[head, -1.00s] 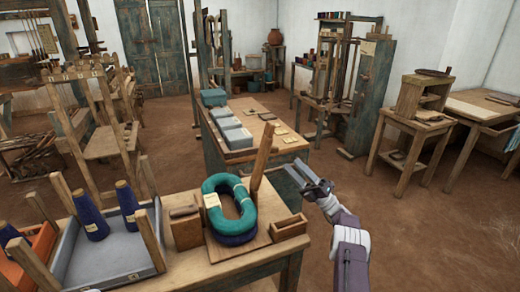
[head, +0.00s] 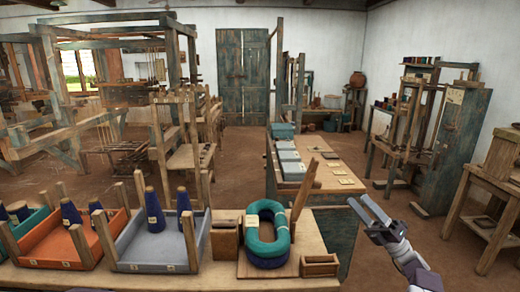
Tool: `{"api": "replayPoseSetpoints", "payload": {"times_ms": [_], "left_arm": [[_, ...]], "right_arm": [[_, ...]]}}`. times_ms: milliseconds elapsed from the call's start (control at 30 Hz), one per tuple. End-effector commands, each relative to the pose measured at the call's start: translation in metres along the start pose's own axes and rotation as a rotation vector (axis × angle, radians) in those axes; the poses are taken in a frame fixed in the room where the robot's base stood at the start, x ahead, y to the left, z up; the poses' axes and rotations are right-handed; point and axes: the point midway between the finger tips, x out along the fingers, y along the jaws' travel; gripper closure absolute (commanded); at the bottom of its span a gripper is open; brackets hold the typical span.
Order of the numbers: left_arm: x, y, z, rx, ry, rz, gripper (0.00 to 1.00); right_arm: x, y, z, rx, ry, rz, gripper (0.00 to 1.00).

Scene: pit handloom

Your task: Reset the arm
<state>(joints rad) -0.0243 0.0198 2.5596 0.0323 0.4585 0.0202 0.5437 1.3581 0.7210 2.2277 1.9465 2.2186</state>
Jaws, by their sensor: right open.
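My right gripper (head: 370,212) is open and empty. It is at the lower right of the head view, over the floor just right of the near table (head: 215,279). Its arm comes in from the bottom right. Nothing is between its fingers, and it looks apart from the table and the things on it. My left gripper is not in the view.
The near table holds a teal yarn skein (head: 253,234) on a darker one, an upright wooden post (head: 305,190), a small wooden box (head: 320,265), a grey tray (head: 150,250) and an orange tray (head: 60,248) with blue cones. A long table (head: 287,187) stands behind. Floor is open at right.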

Motion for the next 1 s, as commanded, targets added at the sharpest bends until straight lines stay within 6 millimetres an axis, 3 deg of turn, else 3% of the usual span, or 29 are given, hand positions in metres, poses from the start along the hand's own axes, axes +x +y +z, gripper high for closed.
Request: {"api": "replayPoseSetpoints", "payload": {"times_ms": [167,267,367,400,467,500,567,600,667,700,833,967,1000], "left_arm": [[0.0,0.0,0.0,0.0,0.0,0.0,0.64],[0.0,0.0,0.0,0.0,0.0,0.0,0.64],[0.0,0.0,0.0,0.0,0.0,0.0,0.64],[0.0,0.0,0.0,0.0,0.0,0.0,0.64],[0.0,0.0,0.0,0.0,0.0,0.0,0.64],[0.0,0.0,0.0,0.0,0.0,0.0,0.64],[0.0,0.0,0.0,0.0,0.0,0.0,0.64],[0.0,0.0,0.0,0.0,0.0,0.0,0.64],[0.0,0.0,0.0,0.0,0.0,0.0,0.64],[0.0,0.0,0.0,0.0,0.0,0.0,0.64],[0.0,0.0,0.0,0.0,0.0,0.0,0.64],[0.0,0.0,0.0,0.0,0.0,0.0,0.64],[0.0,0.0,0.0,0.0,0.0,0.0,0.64]], "right_arm": [[0.071,0.02,-0.023,0.028,0.118,0.028,0.51],[0.117,0.025,-0.054,0.079,0.22,-0.008,0.51],[0.164,0.023,-0.11,0.11,0.366,-0.118,0.51],[0.178,0.02,-0.142,0.094,0.449,-0.186,0.51],[0.185,0.015,-0.198,0.034,0.601,-0.296,0.51],[0.178,0.013,-0.235,-0.029,0.719,-0.363,0.51],[0.154,0.012,-0.287,-0.146,0.913,-0.437,0.51],[0.13,0.013,-0.317,-0.233,1.052,-0.466,0.51],[0.085,0.018,-0.353,-0.376,1.273,-0.473,0.51],[0.053,0.022,-0.371,-0.473,1.424,-0.451,0.51],[-0.051,0.04,-0.4,-0.773,1.895,-0.235,0.51],[-0.138,0.055,-0.398,-1.002,2.273,0.176,0.51],[-0.16,0.058,-0.396,-1.056,2.364,0.347,0.51]]}}
